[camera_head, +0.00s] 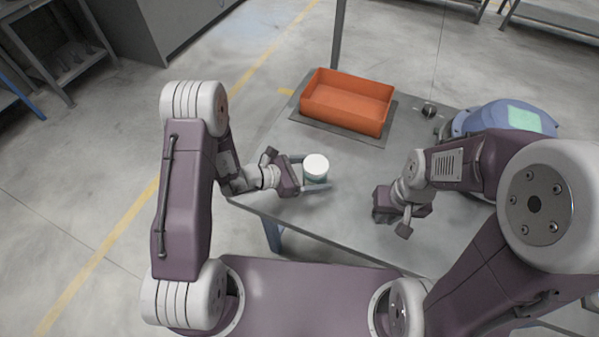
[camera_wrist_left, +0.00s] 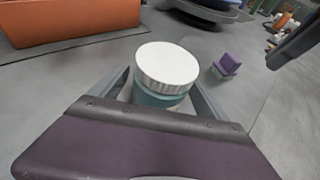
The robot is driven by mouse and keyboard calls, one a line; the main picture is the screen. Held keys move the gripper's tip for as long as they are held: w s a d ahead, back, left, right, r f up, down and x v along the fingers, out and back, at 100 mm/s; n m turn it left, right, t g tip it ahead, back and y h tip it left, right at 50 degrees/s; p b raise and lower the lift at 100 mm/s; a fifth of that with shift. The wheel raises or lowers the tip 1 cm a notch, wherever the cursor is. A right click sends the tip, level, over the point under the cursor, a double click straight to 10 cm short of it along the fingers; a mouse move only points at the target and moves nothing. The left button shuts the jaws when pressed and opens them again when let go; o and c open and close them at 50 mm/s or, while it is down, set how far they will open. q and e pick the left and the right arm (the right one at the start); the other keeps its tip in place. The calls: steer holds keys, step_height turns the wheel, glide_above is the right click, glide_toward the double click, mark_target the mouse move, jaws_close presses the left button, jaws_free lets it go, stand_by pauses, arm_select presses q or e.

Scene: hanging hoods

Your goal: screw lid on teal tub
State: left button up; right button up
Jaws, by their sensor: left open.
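The teal tub (camera_head: 315,179) stands on the grey table near its front left edge, with the white lid (camera_head: 316,164) on its top. In the left wrist view the ribbed white lid (camera_wrist_left: 167,66) covers the top of the teal tub (camera_wrist_left: 158,98). I cannot tell whether the lid is threaded on. My left gripper (camera_head: 317,173) is open, with one finger on either side of the tub; its palm hides the tub's lower part in the wrist view. My right gripper (camera_head: 403,222) hangs over the table to the right, away from the tub; its finger opening is unclear.
An orange bin (camera_head: 347,98) sits on a dark mat behind the tub. A small dark round object (camera_head: 429,109) and a large blue object (camera_head: 503,119) are at the back right. A small purple object (camera_wrist_left: 228,64) shows beyond the tub. Table between tub and right gripper looks clear.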

arm_select(q)
steer(key=v, duration=0.9)
steer(key=s+m+g+y, duration=0.5)
steer(key=s+m+g, duration=0.3)
steer(key=s+m, duration=0.55)
steer(key=w+a+r+m+t+y, duration=0.1)
steer(key=w+a+m+t+y, duration=0.1)
steer(key=a+m+y, duration=0.4)
steer(key=a+m+t, duration=0.1)
steer(key=a+m, duration=0.2)
steer(key=a, duration=0.1)
steer(key=shift+w+r+m+y, duration=0.25)
steer(key=shift+r+m+y, duration=0.1)
steer(key=shift+r+y, duration=0.05)
steer(key=shift+a, duration=0.15)
